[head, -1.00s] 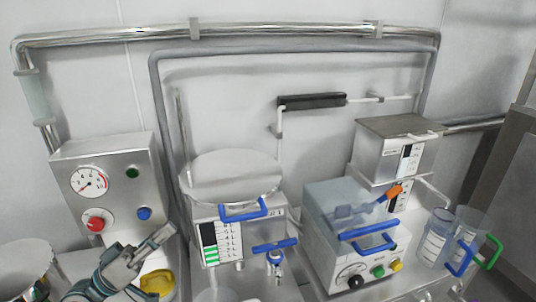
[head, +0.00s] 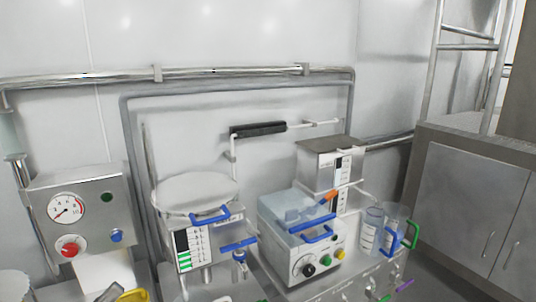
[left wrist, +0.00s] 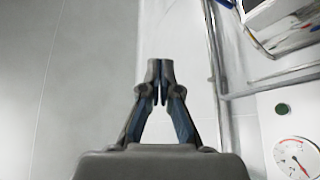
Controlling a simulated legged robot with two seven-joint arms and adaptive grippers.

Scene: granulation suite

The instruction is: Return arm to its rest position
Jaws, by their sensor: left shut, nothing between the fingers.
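The rest of the left arm is out of the head view. My right gripper is in neither view.
A steel control box (head: 84,214) with a gauge stands at the left. A lidded vessel (head: 197,192), a clear-topped unit (head: 297,222) and two clear jugs (head: 383,228) stand to its right. A steel cabinet (head: 466,200) is at the right.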

